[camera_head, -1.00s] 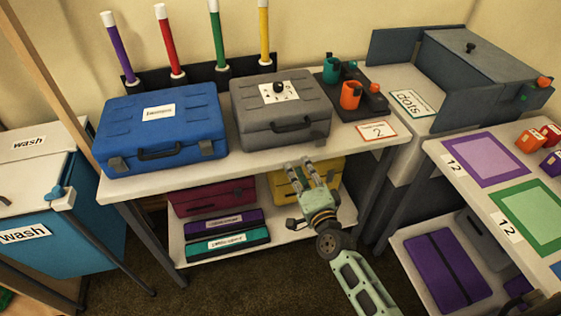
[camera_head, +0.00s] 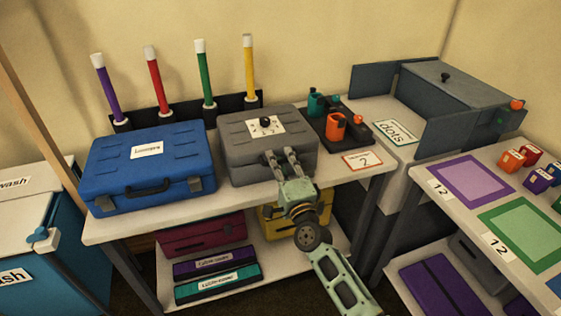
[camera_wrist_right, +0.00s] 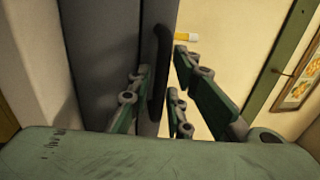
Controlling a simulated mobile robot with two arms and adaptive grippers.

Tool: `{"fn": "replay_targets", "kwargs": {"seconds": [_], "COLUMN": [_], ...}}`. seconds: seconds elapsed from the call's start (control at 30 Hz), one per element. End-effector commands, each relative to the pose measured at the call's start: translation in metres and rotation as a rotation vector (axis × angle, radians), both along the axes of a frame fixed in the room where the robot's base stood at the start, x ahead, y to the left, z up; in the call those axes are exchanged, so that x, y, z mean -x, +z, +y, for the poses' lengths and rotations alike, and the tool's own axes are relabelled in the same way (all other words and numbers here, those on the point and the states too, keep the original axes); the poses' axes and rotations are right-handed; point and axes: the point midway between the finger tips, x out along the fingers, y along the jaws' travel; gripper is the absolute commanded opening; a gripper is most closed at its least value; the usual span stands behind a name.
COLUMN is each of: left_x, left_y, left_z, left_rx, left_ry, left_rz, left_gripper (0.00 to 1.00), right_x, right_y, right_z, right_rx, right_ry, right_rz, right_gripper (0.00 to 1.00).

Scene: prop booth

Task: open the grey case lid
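The grey case (camera_head: 240,147) stands on the table with its lid closed. A white label and a black knob are on its lid. My right gripper (camera_head: 281,157) is at the case's front face, its fingers pointing at the handle area and hiding most of it. In the right wrist view the grey case (camera_wrist_right: 100,50) fills the left, and its dark handle (camera_wrist_right: 161,70) lies between the spread fingers of the gripper (camera_wrist_right: 160,88). The fingers look open, not closed on the handle. My left gripper is not in view.
A blue case (camera_head: 130,172) stands close on the left of the grey case. A dark tray with teal and orange cups (camera_head: 337,126) and a card (camera_head: 362,160) are on its right. Coloured sticks in a rack (camera_head: 185,108) stand behind. More cases lie on the lower shelf.

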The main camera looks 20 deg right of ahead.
Motion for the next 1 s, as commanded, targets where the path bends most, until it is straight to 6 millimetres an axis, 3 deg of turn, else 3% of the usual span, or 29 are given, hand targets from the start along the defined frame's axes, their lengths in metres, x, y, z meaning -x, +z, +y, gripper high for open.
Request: {"fn": "replay_targets", "kwargs": {"seconds": [0.13, 0.37, 1.0], "left_x": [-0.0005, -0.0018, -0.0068], "left_y": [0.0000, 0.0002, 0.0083], "left_z": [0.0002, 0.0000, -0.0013], "left_rx": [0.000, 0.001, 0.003], "left_ry": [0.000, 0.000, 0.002], "left_rz": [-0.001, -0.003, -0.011], "left_gripper": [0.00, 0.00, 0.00], "right_x": [0.0002, 0.0003, 0.0004], "right_y": [-0.0002, -0.0004, 0.0046], "right_z": [0.0000, -0.0001, -0.0018], "right_rx": [0.000, 0.000, 0.000], "right_ry": [0.000, 0.000, -0.001], "right_rz": [0.000, 0.000, 0.009], "right_gripper": [0.18, 0.00, 0.00]}}
